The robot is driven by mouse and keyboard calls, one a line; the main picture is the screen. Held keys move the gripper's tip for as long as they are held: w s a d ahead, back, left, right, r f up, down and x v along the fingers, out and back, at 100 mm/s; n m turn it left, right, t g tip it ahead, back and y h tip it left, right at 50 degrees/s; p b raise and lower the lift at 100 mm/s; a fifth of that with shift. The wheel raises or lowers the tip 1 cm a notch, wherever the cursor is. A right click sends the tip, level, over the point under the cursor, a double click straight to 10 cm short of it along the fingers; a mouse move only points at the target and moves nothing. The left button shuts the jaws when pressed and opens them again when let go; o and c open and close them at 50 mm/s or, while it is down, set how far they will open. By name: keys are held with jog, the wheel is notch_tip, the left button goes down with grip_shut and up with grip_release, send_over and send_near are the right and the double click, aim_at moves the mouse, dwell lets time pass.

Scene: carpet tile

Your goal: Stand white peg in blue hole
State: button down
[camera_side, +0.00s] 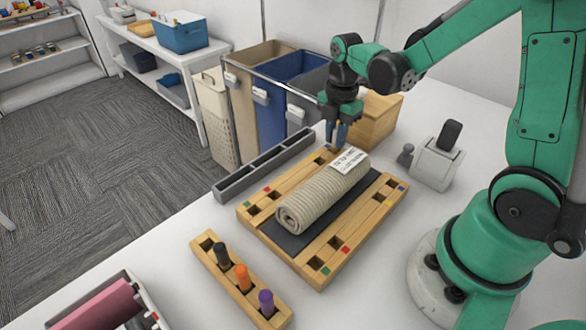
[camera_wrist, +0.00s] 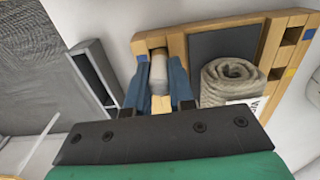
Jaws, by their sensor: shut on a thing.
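My gripper (camera_side: 336,143) is at the far end of the wooden board's left rail. In the wrist view, its two blue fingers (camera_wrist: 156,90) are closed around the white peg (camera_wrist: 158,70). The peg looks upright over or in an end hole of the board (camera_wrist: 205,18); I cannot tell how deep it sits. The colour mark by that hole is hidden. The board (camera_side: 292,259) also has a blue mark (camera_side: 401,187) at its right rail's far corner. That mark shows in the wrist view (camera_wrist: 290,72).
A rolled towel (camera_side: 315,198) lies on a dark mat on the board. A wooden rack (camera_side: 204,243) with black, orange and purple pegs stands in front. A grey long tray (camera_side: 228,187) lies left of the board. A wooden box (camera_side: 378,121) stands behind my gripper.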

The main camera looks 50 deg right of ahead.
jog(key=shift+f, duration=0.1)
jog(key=c, duration=0.8)
grip_release()
jog(key=shift+o, duration=0.2)
notch_tip(320, 180, up, 12)
jog(key=s+a+m+t, duration=0.1)
jog(key=a+m+t, duration=0.1)
jog(key=m, duration=0.4)
jog(key=s+a+f+m+t, duration=0.1)
jog(key=a+m+t, duration=0.1)
jog(key=m, duration=0.4)
jog(key=s+a+f+m+t, duration=0.1)
jog(key=s+a+m+t, duration=0.1)
jog(key=m, duration=0.4)
jog(key=shift+a+f+t, duration=0.25)
jog(key=shift+a+t, duration=0.35)
jog(key=shift+a, duration=0.6)
